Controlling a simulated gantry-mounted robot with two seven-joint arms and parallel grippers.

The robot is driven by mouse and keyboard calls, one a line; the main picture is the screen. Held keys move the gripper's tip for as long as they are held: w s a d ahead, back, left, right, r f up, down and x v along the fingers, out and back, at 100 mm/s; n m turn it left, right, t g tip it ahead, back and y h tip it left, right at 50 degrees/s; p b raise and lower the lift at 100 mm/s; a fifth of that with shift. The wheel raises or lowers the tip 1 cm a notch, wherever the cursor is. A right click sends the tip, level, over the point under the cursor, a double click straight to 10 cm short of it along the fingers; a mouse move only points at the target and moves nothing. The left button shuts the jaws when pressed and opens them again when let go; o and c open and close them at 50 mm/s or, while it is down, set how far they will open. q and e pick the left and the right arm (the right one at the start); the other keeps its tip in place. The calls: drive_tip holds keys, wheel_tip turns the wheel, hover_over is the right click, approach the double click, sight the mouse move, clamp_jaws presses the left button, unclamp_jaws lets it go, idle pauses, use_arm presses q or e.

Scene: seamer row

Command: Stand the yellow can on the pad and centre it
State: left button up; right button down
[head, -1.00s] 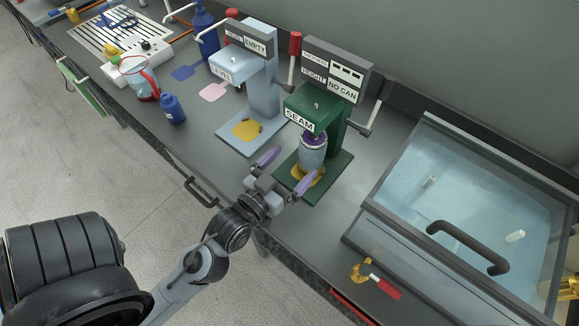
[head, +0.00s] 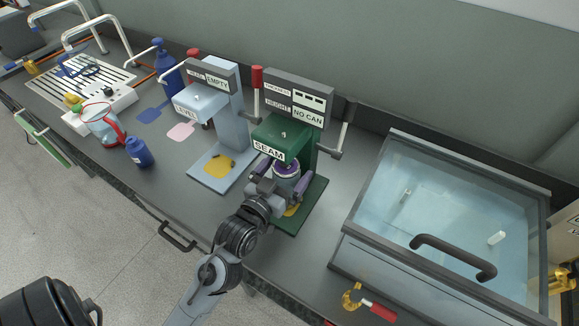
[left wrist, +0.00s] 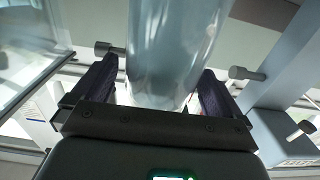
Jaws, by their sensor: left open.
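My right gripper is not in view.
A glass-lidded tank (head: 455,225) is at right. A blue bottle (head: 139,152) and jug (head: 103,124) stand left. A red-handled tool (head: 377,309) lies in front.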

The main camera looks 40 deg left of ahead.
use_arm(q)
drive_tip(key=shift+w+a, duration=0.2)
drive_tip(key=shift+w, duration=0.75)
drive_tip(key=c, duration=1.4)
drive_tip(key=o, duration=1.4)
drive_tip(key=shift+s, duration=0.15)
drive_tip(key=s, duration=0.3)
drive_tip(key=s+d+p, duration=0.1)
drive_tip(key=s, duration=0.4)
drive_tip(key=shift+s+d, duration=0.3)
drive_tip(key=shift+d, duration=0.05)
drive_tip(key=shift+s+d+p, duration=0.2)
drive_tip(key=shift+s+p, duration=0.2)
drive_tip(key=shift+s, duration=0.45)
